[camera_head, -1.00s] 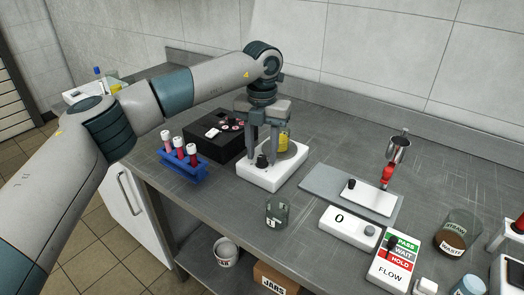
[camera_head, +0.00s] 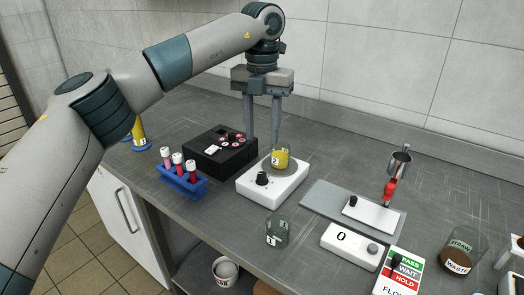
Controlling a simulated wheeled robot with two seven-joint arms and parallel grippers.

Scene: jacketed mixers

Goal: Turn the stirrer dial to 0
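The stirrer is a white box (camera_head: 288,192) with a round grey plate on top and a black dial (camera_head: 262,179) at its front left. Its setting is too small to read. A small beaker of yellow liquid (camera_head: 281,157), marked 2, stands on the plate. My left gripper (camera_head: 262,141) points down above and behind the stirrer, apart from the dial. Its two fingers are spread with nothing between them. The tips are near the beaker's back left, partly hard to make out. My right gripper is not in view.
A black box with buttons (camera_head: 220,155) and a blue rack of red-filled tubes (camera_head: 182,182) stand left. An empty glass beaker (camera_head: 278,232) is in front. A white unit showing 0 (camera_head: 350,246), a grey tray (camera_head: 322,199) and a waste beaker (camera_head: 462,252) are right.

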